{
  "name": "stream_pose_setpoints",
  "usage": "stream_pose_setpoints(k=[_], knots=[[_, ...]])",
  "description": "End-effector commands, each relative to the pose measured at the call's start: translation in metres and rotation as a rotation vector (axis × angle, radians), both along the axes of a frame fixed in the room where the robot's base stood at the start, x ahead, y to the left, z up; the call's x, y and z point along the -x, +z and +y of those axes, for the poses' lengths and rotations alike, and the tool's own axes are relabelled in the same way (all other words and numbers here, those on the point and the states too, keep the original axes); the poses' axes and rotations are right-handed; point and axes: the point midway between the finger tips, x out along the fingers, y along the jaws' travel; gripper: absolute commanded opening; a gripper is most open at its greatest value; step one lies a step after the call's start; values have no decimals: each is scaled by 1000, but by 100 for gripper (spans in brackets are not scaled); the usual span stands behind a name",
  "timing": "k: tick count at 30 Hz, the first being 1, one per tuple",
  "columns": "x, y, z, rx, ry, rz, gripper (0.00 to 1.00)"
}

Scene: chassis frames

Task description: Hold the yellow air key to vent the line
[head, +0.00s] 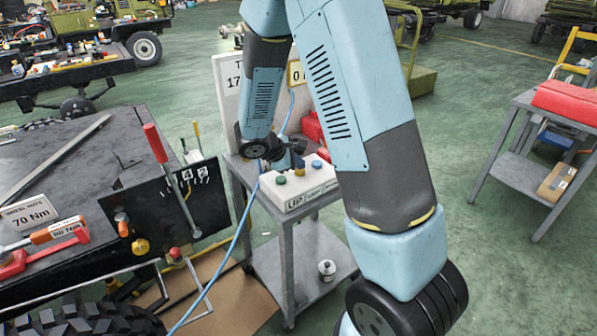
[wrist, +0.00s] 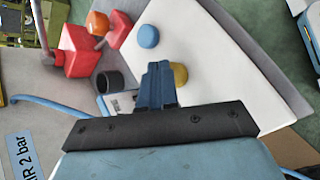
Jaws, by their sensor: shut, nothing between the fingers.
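The yellow air key (head: 300,173) is a round button on a white control box (head: 293,199) on the grey trolley, between a green key (head: 281,180) and a blue key (head: 317,165). My gripper (head: 298,163) is over the box, with its shut, empty fingers just behind the yellow key. In the wrist view, the blue finger tips (wrist: 158,68) overlap the left side of the yellow key (wrist: 180,74). I cannot tell whether they touch it. The blue key (wrist: 148,36) is clear above them. The green key is hidden in the wrist view.
A red block with an orange knob (wrist: 85,45) and a dark cylinder (wrist: 109,82) stand beside the box. A blue hose (head: 236,240) runs down in front of the trolley (head: 298,248).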

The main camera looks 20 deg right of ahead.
Motion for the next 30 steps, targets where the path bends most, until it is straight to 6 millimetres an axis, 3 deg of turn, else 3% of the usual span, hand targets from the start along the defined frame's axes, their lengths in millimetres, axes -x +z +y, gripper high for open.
stream_pose_setpoints(k=[30], knots=[[0,-9,0,-1,1,0,0]])
